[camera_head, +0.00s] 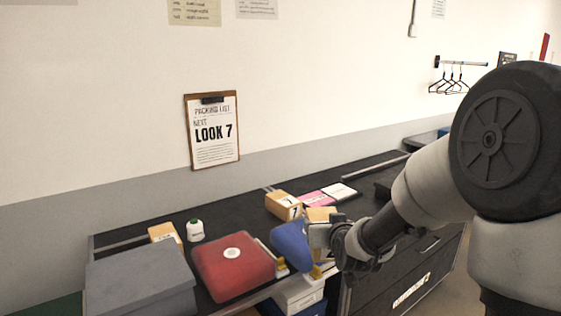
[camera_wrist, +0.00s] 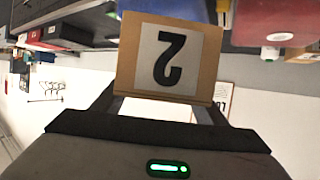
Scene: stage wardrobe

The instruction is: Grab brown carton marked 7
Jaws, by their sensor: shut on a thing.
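My gripper (camera_head: 322,238) is shut on a brown carton (camera_head: 320,214), held above the front edge of the dark counter. In the wrist view, this carton (camera_wrist: 125,60) sits between my gripper's fingers (camera_wrist: 160,103). Its white label shows a black numeral upside down, which looks like a 2, not a 7. Another brown carton (camera_head: 282,206) stands on the counter behind it. A further tan carton (camera_head: 163,233) at the left is partly hidden behind the grey box.
On the counter (camera_head: 345,208) stand a grey box (camera_head: 140,278), a red case (camera_head: 232,267) and a white bottle (camera_head: 195,231). A blue thing (camera_head: 291,245) is beside my gripper. Pink (camera_head: 316,199) and white (camera_head: 340,191) flat items lie farther back.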

